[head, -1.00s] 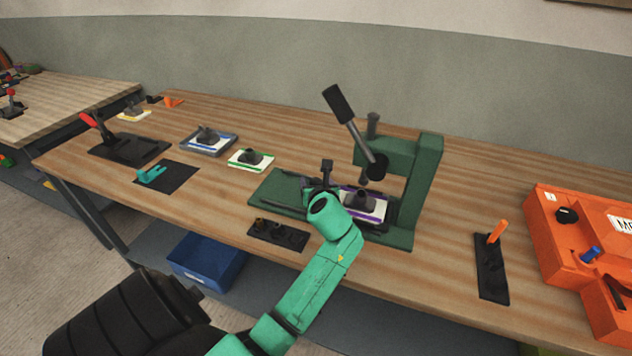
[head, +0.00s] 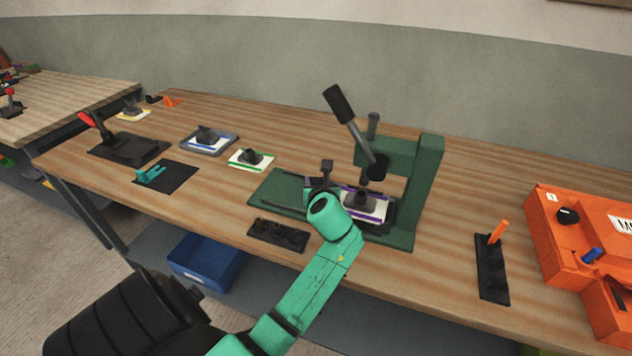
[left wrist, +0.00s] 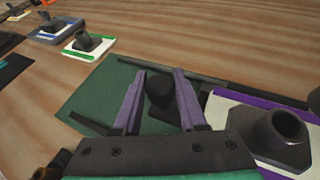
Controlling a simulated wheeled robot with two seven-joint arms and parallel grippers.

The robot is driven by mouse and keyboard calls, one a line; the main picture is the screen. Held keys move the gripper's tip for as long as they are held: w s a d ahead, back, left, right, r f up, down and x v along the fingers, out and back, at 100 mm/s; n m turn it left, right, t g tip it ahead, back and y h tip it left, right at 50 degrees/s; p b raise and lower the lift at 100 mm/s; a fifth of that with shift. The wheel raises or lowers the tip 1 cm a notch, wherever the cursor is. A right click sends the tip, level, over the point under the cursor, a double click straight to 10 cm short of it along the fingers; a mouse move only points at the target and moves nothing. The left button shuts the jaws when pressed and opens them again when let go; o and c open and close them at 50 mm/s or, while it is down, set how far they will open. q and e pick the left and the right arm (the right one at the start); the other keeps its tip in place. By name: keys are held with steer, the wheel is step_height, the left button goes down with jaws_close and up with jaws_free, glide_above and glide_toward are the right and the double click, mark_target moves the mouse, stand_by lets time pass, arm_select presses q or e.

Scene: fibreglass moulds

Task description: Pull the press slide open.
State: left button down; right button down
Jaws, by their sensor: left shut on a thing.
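The green press (head: 428,185) stands on the bench, its lever (head: 350,120) tilted up and to the left. Its slide carries a white mould plate with purple edges (head: 376,212) and a dark cone, partly under the press head. It also shows at the right of the left wrist view (left wrist: 232,112). The dark slide handle (head: 327,166) stands at the slide's left end. My left gripper (left wrist: 160,80) is shut on this handle, a finger on each side of the dark knob (left wrist: 159,92). In the head view my wrist hides part of the grip. My right gripper is out of view.
The green base (left wrist: 85,100) is bare left of the handle. A black holder (head: 278,235) lies in front of it. Plates with green (head: 238,162) and blue (head: 190,147) edges lie further left. A holder with an orange pin (head: 492,275) and an orange machine (head: 550,215) stand right.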

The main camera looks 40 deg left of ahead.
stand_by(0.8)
arm_select(q)
steer(key=shift+s+a+r+p, duration=0.15)
steer(key=shift+a+p, duration=0.15)
steer(key=shift+p, duration=0.2)
steer(key=a+p, duration=0.1)
steer(key=a, duration=0.1)
steer(key=s+a+p, duration=0.1)
steer(key=a+p, duration=0.1)
steer(key=s+a+p, duration=0.1)
steer(key=shift+a+r+p, duration=0.3)
steer(key=shift+a+p, duration=0.05)
steer(key=shift+a, duration=0.05)
steer(key=a, duration=0.2)
steer(key=s+a+p, duration=0.1)
steer(key=a, duration=0.1)
steer(key=s+a+f+p, duration=0.1)
steer(key=a, duration=0.1)
steer(key=shift+c, duration=2.3)
jaws_free()
steer(key=shift+s, duration=0.1)
steer(key=shift+d, duration=0.1)
